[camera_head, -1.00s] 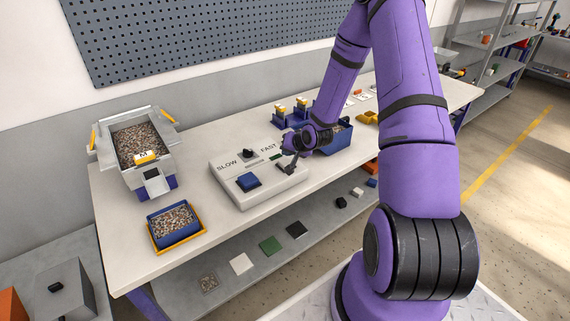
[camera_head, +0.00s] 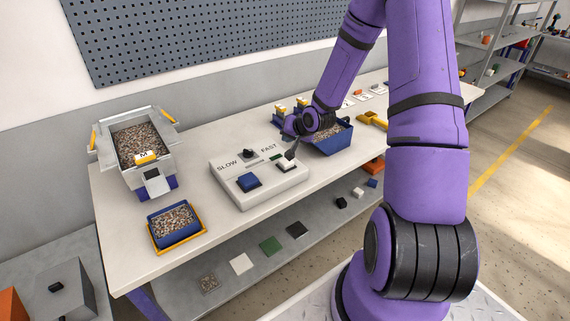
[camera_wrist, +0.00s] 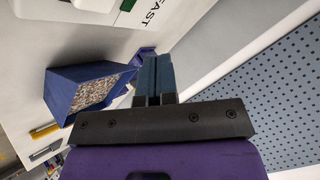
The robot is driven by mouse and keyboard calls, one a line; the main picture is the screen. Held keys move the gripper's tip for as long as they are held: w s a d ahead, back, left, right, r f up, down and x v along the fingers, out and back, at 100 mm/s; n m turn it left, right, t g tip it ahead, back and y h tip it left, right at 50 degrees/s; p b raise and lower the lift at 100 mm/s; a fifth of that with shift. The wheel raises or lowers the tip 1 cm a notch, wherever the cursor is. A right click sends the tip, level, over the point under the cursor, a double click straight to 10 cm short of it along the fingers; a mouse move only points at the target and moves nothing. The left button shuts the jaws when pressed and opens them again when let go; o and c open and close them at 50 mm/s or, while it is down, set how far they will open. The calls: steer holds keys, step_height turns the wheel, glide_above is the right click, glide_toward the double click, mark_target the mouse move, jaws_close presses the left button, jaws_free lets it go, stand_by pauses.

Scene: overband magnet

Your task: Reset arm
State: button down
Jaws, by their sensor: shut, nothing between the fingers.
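My gripper (camera_head: 291,155) is at the end of my purple arm, near the right end of the control box (camera_head: 230,187) marked SLOW and FAST. In the wrist view its two fingers (camera_wrist: 154,80) are together with nothing between them. The box carries a blue button (camera_head: 248,181), a black knob (camera_head: 249,154) and a pale button (camera_head: 286,163) close to my gripper. I cannot tell from the head view whether the fingertips touch the box.
A blue bin of granules (camera_head: 329,141) stands just right of my wrist; it also shows in the wrist view (camera_wrist: 62,97). A grey hopper (camera_head: 143,180) and a smaller blue tray (camera_head: 152,239) stand on the left. A perforated panel (camera_head: 190,35) hangs behind the table.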

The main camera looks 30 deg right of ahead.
steer(key=s+a+r+n+g+h, duration=0.1)
steer(key=s+a+r, duration=0.25)
steer(key=r, duration=0.45)
steer(key=s+a+r+n+g+h, duration=0.15)
steer(key=s+r, duration=0.25)
steer(key=r, duration=0.4)
steer(key=s+a+r+n+h, duration=0.1)
steer(key=s+a+r+n, duration=0.2)
steer(key=r, duration=0.4)
steer(key=s+a+r, duration=0.2)
steer(key=s+r, duration=0.1)
steer(key=s, duration=0.4)
steer(key=s+a+r+n+g+y, duration=0.1)
steer(key=s+a+r, duration=0.2)
steer(key=s, duration=0.5)
steer(key=s+a+r+y, duration=0.1)
steer(key=s+r, duration=0.3)
steer(key=s, duration=0.4)
steer(key=shift+a+r+n, duration=0.2)
steer(key=shift+a+n, duration=0.15)
steer(key=shift+a, duration=0.55)
